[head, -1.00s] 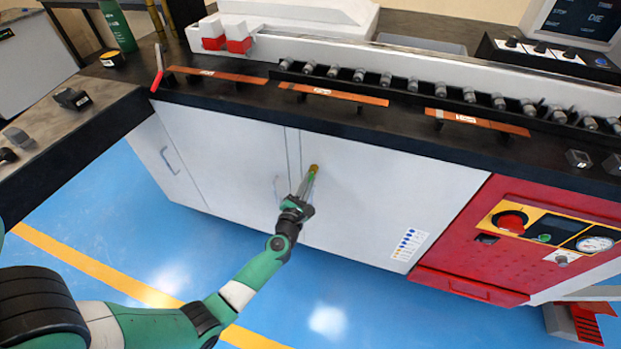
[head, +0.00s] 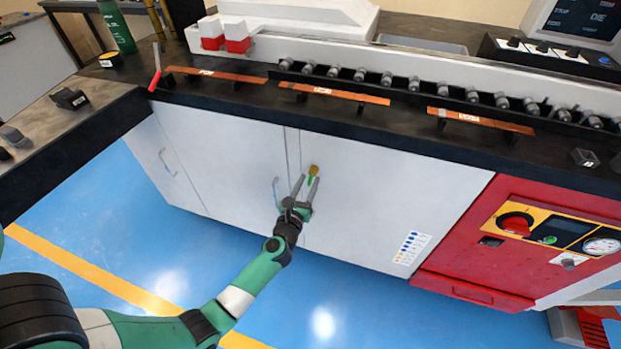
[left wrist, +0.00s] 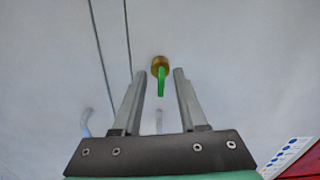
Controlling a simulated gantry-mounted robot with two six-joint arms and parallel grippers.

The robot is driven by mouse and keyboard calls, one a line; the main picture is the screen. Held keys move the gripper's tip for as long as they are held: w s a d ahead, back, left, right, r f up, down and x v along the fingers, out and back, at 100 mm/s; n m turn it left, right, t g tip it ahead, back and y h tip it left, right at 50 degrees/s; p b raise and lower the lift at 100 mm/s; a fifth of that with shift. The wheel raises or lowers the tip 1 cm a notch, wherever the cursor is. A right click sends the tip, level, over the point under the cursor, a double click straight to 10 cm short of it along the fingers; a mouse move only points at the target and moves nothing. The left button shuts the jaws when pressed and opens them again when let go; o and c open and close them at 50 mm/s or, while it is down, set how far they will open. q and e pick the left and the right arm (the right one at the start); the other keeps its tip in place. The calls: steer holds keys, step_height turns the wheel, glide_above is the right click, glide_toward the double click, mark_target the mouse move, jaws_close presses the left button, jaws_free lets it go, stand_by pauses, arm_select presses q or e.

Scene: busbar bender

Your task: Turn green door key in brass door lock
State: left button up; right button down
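The brass door lock (head: 314,169) is on the white cabinet door, a little right of the door seam. The green door key (head: 310,181) sticks out of it. In the left wrist view the brass lock (left wrist: 160,62) is at the upper middle, and the green key (left wrist: 162,82) hangs down from it in line with the gap between my fingers. My left gripper (head: 306,180) is open, its two fingers apart on either side of the key; I see a gap between each finger and the key. My right gripper is not in view.
The white cabinet door (head: 390,190) carries a sticker with blue dots (head: 411,247). A door handle (head: 276,192) is left of the lock. A red control panel (head: 520,235) stands to the right. Copper bars (head: 335,94) lie on the black worktop above.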

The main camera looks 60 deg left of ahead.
arm_select(q)
steer(key=p+v, duration=0.1)
steer(key=v, duration=1)
steer(key=shift+s+d+p, duration=0.2)
steer(key=shift+p, duration=0.2)
